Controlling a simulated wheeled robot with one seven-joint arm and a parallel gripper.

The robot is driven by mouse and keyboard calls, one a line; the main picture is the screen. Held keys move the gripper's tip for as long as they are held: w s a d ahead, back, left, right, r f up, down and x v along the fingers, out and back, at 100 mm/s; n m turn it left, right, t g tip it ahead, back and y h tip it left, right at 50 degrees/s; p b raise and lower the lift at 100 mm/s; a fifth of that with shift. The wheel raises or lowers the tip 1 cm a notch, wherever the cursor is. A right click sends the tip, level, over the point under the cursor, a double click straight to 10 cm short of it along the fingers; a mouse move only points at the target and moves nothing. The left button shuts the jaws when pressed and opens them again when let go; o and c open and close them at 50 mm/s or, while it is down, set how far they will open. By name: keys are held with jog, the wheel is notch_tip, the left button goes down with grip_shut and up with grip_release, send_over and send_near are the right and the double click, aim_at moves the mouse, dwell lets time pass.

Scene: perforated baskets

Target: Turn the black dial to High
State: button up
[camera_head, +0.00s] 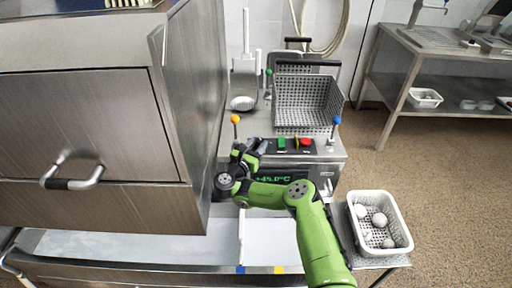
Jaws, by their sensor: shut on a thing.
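The black dial (262,146) appears as a small dark shape at the left end of the control panel on the steel fryer-like unit. My gripper (254,152) reaches up to it from the lower left and is shut on it. The fingers and wrist cover much of the dial, so its markings and the setting it points to cannot be read. A green display (270,180) below the panel reads about +45.0°C, partly behind my arm.
A green button (281,142) and a red switch (306,141) sit right of the dial. An orange-knobbed lever (235,119) and a blue-knobbed lever (336,120) flank the panel. A perforated basket (308,97) stands behind. A white basket (404,237) holds several pale balls.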

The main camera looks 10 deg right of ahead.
jog(key=shift+r, duration=0.15)
dwell(0.3)
jog(key=o, duration=1)
jog(key=shift+w, duration=0.1)
jog(key=shift+o, duration=0.2)
notch_tip(320, 180, up, 10)
jog(key=p, duration=0.2)
jog(key=shift+p, duration=0.35)
